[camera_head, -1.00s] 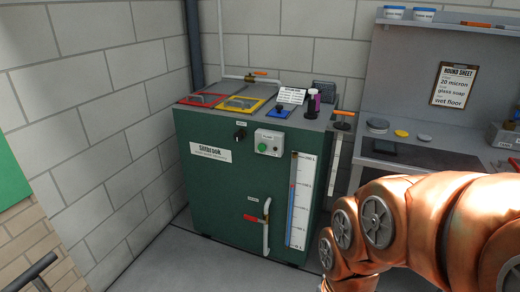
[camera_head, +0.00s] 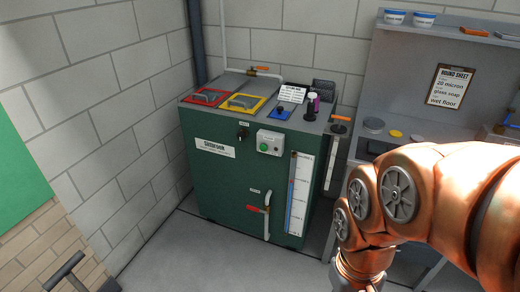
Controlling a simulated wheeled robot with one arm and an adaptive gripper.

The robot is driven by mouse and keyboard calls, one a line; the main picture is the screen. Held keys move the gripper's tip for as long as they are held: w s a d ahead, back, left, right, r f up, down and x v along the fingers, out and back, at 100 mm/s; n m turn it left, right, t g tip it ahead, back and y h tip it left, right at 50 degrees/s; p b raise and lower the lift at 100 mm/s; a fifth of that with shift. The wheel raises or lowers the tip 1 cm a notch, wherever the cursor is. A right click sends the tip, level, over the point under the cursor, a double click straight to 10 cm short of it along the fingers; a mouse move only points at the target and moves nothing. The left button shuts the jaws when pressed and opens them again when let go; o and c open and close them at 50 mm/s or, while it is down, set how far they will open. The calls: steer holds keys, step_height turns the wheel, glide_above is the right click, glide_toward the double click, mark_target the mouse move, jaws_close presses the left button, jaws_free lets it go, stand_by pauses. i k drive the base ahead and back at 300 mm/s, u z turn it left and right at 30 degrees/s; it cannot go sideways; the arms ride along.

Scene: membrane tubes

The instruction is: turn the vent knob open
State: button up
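The green cabinet (camera_head: 225,185) stands against the grey block wall in the middle of the view. A small black knob (camera_head: 242,132) sits high on its front face, under a small white label too small to read. I cannot confirm from the label that this is the vent knob, nor tell its setting. My copper arm (camera_head: 400,195) comes in from the right and bends down out of the bottom edge. It is to the right of the cabinet, apart from the knob in the picture. My gripper is out of view.
A grey box with a green button (camera_head: 270,142) is right of the knob. A red-handled valve (camera_head: 259,209) and level gauge (camera_head: 297,195) are lower on the front. Red and yellow lids (camera_head: 241,102) are on top. A grey bench (camera_head: 440,155) stands at right. Floor before the cabinet is clear.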

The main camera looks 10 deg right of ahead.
mark_target(240, 135)
steer(key=u, duration=0.5)
steer(key=k, duration=1)
steer(key=z, duration=0.2)
steer(key=i, duration=1.4)
steer(key=u, duration=1.05)
steer(key=i, duration=0.25)
steer(key=u, duration=0.1)
